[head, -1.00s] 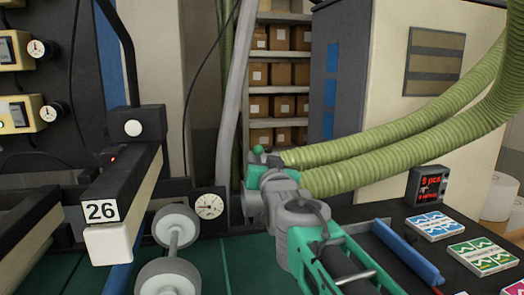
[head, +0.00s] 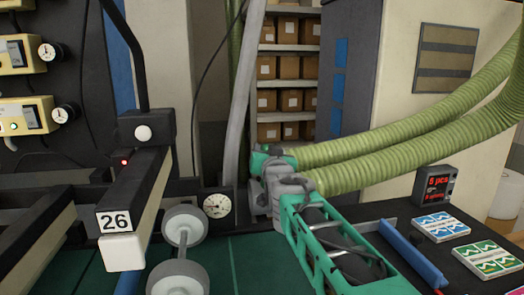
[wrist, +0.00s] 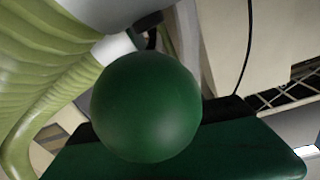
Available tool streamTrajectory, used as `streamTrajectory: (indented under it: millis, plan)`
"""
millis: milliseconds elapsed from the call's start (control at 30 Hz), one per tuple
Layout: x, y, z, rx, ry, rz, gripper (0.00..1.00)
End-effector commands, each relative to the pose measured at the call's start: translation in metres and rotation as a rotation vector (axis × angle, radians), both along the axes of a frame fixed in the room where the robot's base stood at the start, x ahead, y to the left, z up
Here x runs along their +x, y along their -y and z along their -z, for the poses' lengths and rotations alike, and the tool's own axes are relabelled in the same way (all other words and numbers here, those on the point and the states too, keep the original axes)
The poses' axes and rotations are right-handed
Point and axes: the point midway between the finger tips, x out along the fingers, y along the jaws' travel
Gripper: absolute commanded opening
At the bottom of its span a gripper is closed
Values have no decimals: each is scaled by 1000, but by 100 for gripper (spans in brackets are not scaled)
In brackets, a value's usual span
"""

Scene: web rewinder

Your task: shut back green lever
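A round dark green knob (wrist: 147,107) fills the middle of the wrist view, very close to the camera. It looks like a lever's ball end, but I cannot tell whether it is the back lever. Its stem is hidden behind the ball. In the head view my teal and grey arm reaches to the ends of two pale green hoses. My gripper (head: 264,165) is at that far end, small and partly hidden by my wrist. No fingers show clearly in the wrist view, so its opening and any contact with the knob cannot be told.
The ribbed hoses (head: 400,150) run right from beside my gripper. A red display (head: 435,186), cards (head: 440,227) and a blue bar (head: 412,252) lie right. Shelves are behind.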

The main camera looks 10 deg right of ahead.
Motion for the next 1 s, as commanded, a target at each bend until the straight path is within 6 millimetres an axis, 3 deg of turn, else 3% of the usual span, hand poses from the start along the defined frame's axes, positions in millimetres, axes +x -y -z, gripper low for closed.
streamTrajectory:
  millis: [500, 1000]
  plan:
    - [0, -1, 0, 0, 0, -1, 1]
    - [0, -2, -1, 0, 2, -3, 0]
